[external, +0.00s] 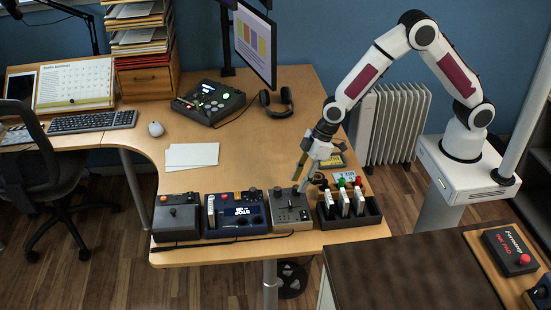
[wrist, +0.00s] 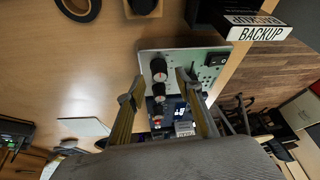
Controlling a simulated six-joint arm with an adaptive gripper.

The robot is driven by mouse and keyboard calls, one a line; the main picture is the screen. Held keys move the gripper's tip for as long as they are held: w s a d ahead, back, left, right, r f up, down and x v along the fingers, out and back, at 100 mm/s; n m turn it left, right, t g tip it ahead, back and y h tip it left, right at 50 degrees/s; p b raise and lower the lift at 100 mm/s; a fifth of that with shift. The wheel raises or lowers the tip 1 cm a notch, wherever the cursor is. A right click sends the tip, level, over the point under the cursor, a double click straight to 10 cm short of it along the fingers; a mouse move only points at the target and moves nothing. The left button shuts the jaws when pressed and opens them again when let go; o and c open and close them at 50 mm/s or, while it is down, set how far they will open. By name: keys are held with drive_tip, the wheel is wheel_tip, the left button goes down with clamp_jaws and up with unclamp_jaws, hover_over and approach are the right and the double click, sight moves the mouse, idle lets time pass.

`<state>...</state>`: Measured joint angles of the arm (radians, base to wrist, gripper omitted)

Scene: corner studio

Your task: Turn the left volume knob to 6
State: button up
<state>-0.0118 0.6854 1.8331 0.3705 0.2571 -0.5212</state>
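The grey control box (external: 290,212) stands near the front edge of the desk. In the wrist view the box's pale panel (wrist: 198,60) carries a black knob with a red mark (wrist: 159,70) and a second dark knob (wrist: 159,90) beside it. I cannot tell which is the left volume knob, and no scale numbers can be read. My gripper (wrist: 156,88) is open, with its two fingers apart and the knobs showing in the gap between them. In the external view my gripper (external: 304,170) hangs just above the box. I cannot tell if it touches anything.
A black tray (external: 370,218) with several upright items stands close on the box's right. A blue control box (external: 258,213) and a dark joystick box (external: 176,236) stand on its left. A box marked BACKUP (wrist: 255,33) shows in the wrist view.

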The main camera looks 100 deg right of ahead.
drive_tip(key=shift+x, duration=1)
clamp_jaws()
